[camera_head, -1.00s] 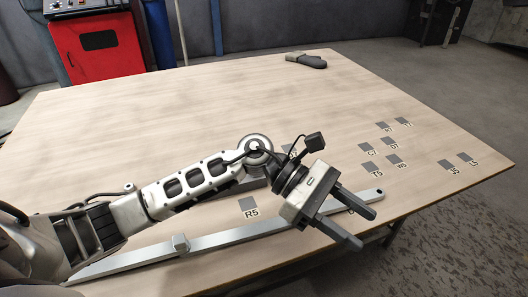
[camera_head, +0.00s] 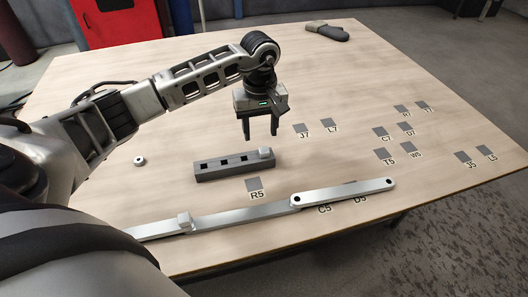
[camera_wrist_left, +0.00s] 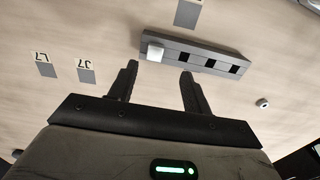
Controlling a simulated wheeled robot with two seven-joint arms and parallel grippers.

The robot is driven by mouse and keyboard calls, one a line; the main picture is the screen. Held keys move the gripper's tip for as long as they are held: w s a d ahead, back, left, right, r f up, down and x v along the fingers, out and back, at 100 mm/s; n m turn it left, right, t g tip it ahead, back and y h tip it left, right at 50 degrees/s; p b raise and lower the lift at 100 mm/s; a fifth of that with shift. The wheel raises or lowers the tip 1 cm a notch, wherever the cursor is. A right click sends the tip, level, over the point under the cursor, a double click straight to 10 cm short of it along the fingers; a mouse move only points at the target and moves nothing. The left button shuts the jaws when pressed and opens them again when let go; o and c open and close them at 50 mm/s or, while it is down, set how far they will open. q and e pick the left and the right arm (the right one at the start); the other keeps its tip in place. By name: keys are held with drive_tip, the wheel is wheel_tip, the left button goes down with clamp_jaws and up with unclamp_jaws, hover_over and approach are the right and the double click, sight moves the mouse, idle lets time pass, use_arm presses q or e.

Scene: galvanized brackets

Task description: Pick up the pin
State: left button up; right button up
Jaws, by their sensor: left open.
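A light grey square-headed pin (camera_head: 265,153) stands in the right end of a dark grey block (camera_head: 232,168) with a row of square holes. In the left wrist view the pin (camera_wrist_left: 154,51) shows at the left end of the block (camera_wrist_left: 190,56), just beyond the fingertips. My left gripper (camera_head: 260,136) points down, open and empty, above the table and near the pin. In the left wrist view both fingers (camera_wrist_left: 158,72) are spread apart with nothing between them. My right gripper is not in view.
A long metal bar (camera_head: 232,216) carries a similar square piece (camera_head: 184,221) and joins a flat link (camera_head: 345,192) at the front. A small round part (camera_head: 139,160) lies left of the block. Labelled grey squares (camera_head: 381,132) mark the right. A dark glove-like item (camera_head: 327,31) lies at the back.

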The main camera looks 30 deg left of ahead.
sight(264, 150)
use_arm(q)
drive_tip(key=f, duration=0.6)
drive_tip(key=shift+w+d+f, duration=0.2)
drive_tip(key=shift+w+d, duration=0.1)
clamp_jaws()
